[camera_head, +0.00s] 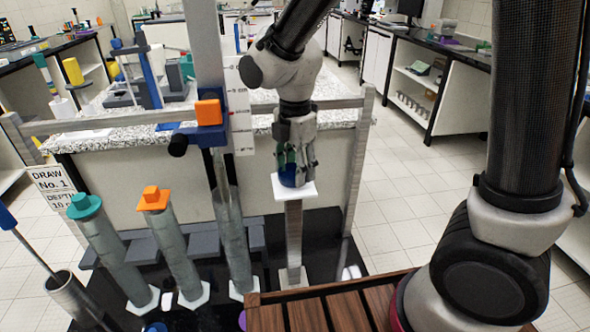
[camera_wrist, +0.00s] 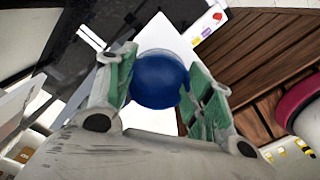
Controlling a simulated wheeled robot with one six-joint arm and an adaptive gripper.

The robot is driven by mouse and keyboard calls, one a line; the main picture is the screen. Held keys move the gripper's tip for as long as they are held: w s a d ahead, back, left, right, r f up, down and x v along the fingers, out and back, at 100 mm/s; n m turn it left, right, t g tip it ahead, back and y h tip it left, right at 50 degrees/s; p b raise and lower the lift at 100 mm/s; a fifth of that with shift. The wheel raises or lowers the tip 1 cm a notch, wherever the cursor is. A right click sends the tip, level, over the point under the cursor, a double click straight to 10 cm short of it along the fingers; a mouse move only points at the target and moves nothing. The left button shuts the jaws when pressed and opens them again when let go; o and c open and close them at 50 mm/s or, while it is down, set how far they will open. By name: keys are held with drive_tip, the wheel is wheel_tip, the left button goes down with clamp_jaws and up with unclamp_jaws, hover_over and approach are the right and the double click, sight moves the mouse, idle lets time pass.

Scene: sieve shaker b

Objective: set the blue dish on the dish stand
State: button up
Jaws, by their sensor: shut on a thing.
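The blue dish (camera_wrist: 160,80) is between the green-padded fingers of my gripper (camera_wrist: 158,88) in the wrist view. In the head view my gripper (camera_head: 293,168) points down and is shut on the blue dish (camera_head: 289,178), which is partly hidden by the fingers. The dish stand (camera_head: 296,191) is a white square plate on a grey post. The dish is at the plate, over its middle; I cannot tell whether it touches. The white plate also shows behind the dish in the wrist view (camera_wrist: 150,118).
A slatted wooden deck (camera_head: 340,308) lies in front, right of the post. Several grey tubes with coloured caps, one orange (camera_head: 155,198), stand left. A tall post carries an orange block (camera_head: 209,112). A granite-topped counter (camera_head: 120,137) is behind. Floor on the right is clear.

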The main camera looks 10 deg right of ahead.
drive_tip(key=shift+f, duration=0.4)
drive_tip(key=shift+f, duration=0.1)
drive_tip(key=o, duration=0.9)
drive_tip(key=shift+c, duration=0.2)
wheel_tip(320, 180, up, 12)
drive_tip(key=shift+r, duration=0.2)
drive_tip(key=s+d+r+m+t, duration=0.1)
drive_tip(key=s+d+m+t, duration=0.1)
drive_tip(key=s+d+m, duration=0.5)
drive_tip(key=s+d+r+m+t, duration=0.2)
drive_tip(key=s+d+m, duration=0.5)
drive_tip(key=d+m, duration=1)
drive_tip(key=shift+d+r, duration=0.2)
drive_tip(key=shift+d, duration=1.05)
